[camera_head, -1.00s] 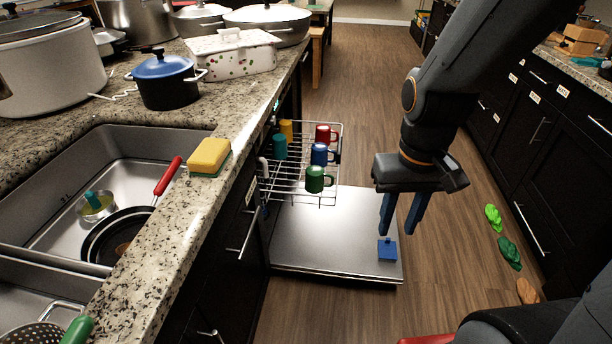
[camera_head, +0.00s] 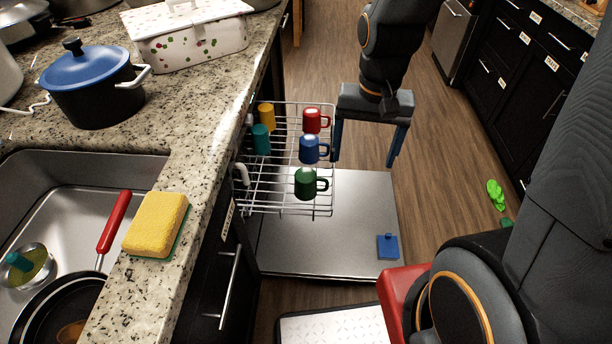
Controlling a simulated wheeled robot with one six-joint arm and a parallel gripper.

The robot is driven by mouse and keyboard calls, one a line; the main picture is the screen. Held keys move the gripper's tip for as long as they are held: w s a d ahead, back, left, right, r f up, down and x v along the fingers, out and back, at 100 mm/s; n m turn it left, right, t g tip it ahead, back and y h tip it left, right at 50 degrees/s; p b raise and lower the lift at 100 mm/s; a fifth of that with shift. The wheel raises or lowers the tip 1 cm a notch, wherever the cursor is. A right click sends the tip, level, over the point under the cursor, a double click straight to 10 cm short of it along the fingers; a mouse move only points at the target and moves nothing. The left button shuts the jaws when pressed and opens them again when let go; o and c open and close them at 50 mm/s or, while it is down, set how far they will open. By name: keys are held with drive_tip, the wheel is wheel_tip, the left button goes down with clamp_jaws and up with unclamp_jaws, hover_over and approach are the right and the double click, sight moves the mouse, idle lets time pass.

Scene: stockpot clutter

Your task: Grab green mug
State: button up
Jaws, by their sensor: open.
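The green mug (camera_head: 305,184) sits on the wire dishwasher rack (camera_head: 287,213), at its near right corner, with its handle to the right. The blue mug (camera_head: 309,149) is just behind it and the red mug (camera_head: 312,120) is farther back. My gripper (camera_head: 364,162) is open and empty, with its two blue fingers pointing down. In the picture it is to the right of the mugs, its left finger close to the blue mug's handle; whether it touches cannot be told.
A teal mug (camera_head: 261,139) and a yellow mug (camera_head: 266,116) stand on the rack's left side. The open dishwasher door (camera_head: 330,245) lies below, with a blue object (camera_head: 387,247) on it. The granite counter (camera_head: 190,165) edges the left.

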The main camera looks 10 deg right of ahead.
drive_tip(key=w+a+f+m+p, duration=0.2)
drive_tip(key=w+a+f+m, duration=0.3)
drive_tip(key=w+f+m, duration=0.4)
drive_tip(key=m+p, duration=0.1)
drive_tip(key=m, duration=0.4)
hover_over(307, 175)
wheel_tip(307, 175, down, 9)
drive_tip(key=shift+s, duration=0.15)
drive_tip(key=shift+a+f+m, duration=0.2)
drive_tip(key=shift+f+m, duration=0.1)
drive_tip(key=shift+f, duration=0.35)
drive_tip(key=shift+w+d+f+p, duration=0.1)
drive_tip(key=shift+f+p, duration=0.4)
drive_tip(key=shift+f, duration=1.3)
drive_tip(key=shift+w+d+f+p, duration=0.1)
drive_tip(key=shift+f+p, duration=0.4)
drive_tip(key=shift+f, duration=1.25)
drive_tip(key=c, duration=1.3)
drive_tip(key=shift+r, duration=0.1)
